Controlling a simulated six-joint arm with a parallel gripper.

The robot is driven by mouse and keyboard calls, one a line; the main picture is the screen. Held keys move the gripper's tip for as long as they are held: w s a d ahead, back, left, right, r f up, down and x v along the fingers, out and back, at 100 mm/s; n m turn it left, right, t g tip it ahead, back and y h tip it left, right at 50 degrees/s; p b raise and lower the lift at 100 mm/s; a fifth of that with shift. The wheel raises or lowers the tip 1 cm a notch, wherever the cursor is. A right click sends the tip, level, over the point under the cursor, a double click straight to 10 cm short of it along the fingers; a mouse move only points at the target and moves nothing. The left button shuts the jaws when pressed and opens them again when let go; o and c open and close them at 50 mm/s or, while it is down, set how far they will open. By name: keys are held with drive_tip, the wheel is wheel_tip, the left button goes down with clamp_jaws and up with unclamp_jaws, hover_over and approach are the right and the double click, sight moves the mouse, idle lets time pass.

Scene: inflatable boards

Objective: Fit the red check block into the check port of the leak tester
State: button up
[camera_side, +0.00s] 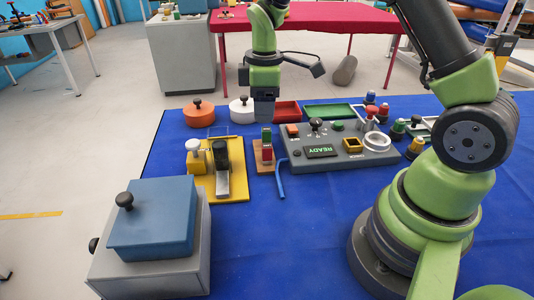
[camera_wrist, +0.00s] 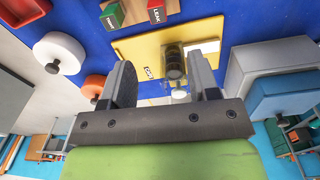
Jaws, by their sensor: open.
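The red check block (camera_side: 267,133) stands beside a green block (camera_side: 267,153) in a small wooden holder (camera_side: 257,160) on the blue table. In the wrist view, the red block (camera_wrist: 157,9), lettered LEAK, and the green block (camera_wrist: 111,18) are at the top edge, partly cut off. The grey leak tester (camera_side: 310,159), with its READY display, stands right of the holder. It has a yellow-rimmed square (camera_side: 352,145) and a white ring; I cannot tell which is the check port. My gripper (camera_side: 265,118) is above the holder, and its fingers (camera_wrist: 163,76) are apart and empty.
A yellow plate (camera_side: 238,184) with a clamp fixture lies left of the holder. A blue-lidded grey box (camera_side: 150,235) is at front left. Orange (camera_side: 199,113) and white (camera_side: 242,110) round lids and a red tray (camera_side: 287,112) lie behind. A blue hooked rod (camera_side: 281,182) lies before the tester.

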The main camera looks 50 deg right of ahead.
hover_over(267, 146)
drive_tip(key=shift+n, duration=0.3)
drive_tip(key=f, duration=0.5)
drive_tip(key=shift+w+a+f, duration=0.15)
drive_tip(key=shift+w+f, duration=0.15)
drive_tip(key=shift+f, duration=0.1)
drive_tip(key=f, duration=0.5)
drive_tip(key=shift+s+f, duration=0.3)
drive_tip(key=shift+f, duration=0.1)
drive_tip(key=shift+c, duration=0.2)
clamp_jaws()
